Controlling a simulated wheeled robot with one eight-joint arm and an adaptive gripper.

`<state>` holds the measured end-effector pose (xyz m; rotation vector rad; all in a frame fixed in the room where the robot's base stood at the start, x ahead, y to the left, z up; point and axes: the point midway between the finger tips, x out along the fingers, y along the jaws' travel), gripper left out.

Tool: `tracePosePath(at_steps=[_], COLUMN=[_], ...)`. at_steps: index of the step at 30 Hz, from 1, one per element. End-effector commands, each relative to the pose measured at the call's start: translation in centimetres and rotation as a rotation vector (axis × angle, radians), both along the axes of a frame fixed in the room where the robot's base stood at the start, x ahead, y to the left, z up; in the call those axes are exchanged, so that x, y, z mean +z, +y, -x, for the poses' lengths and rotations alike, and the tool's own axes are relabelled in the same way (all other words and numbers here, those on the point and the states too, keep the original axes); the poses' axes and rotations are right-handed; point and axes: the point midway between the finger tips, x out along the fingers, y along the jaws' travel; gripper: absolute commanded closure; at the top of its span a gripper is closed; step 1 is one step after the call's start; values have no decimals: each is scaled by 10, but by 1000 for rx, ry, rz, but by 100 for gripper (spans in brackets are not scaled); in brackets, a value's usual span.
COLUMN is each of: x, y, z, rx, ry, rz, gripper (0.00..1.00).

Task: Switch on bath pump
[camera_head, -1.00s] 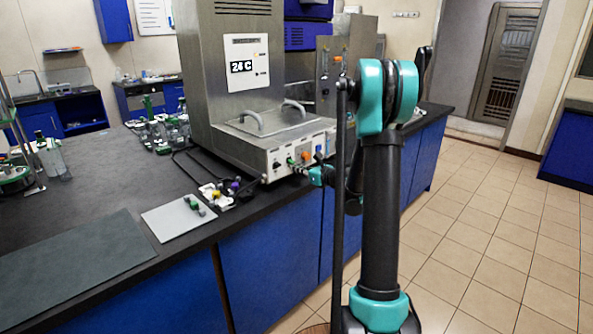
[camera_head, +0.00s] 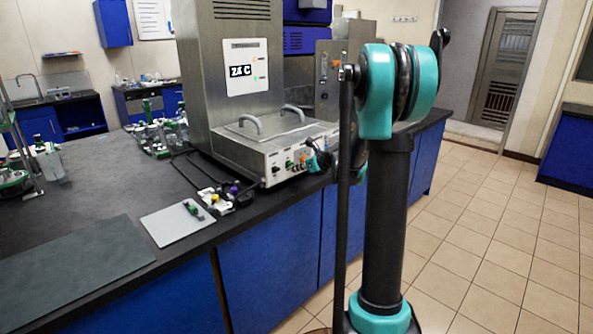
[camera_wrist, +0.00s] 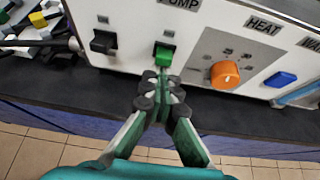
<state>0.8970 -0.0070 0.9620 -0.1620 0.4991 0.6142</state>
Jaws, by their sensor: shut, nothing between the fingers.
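The bath's control panel (camera_wrist: 225,45) fills the top of the wrist view. A green rocker switch (camera_wrist: 164,54) sits below the PUMP label (camera_wrist: 180,3). My gripper (camera_wrist: 163,86) is shut and empty, its fingertips just below the green switch; I cannot tell whether they touch it. In the head view the steel water bath (camera_head: 275,140) stands on the bench, and my gripper is near its front panel, partly hidden by my arm. I cannot tell which way the switch is set.
A black switch (camera_wrist: 103,42) is left of the green one. An orange knob (camera_wrist: 225,75) under HEAT and a blue button (camera_wrist: 280,79) are to the right. Cables and connectors (camera_head: 222,195) lie left of the bath, near a grey plate (camera_head: 177,222). The dark bench edge runs below the panel.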

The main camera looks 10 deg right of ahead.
Motion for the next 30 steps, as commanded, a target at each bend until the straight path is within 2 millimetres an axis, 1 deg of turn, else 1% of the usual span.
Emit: tracePosePath(at_steps=[9, 20, 23, 26, 30], x=[14, 15, 10, -2, -22], y=[0, -1, -2, -5, -9], z=[-1, -2, -2, 1, 4], rx=[-2, -5, -4, -2, 2], ry=[-3, -5, -4, -2, 3], rz=[-3, -6, -4, -1, 5], gripper=[100, 100, 100, 100, 100])
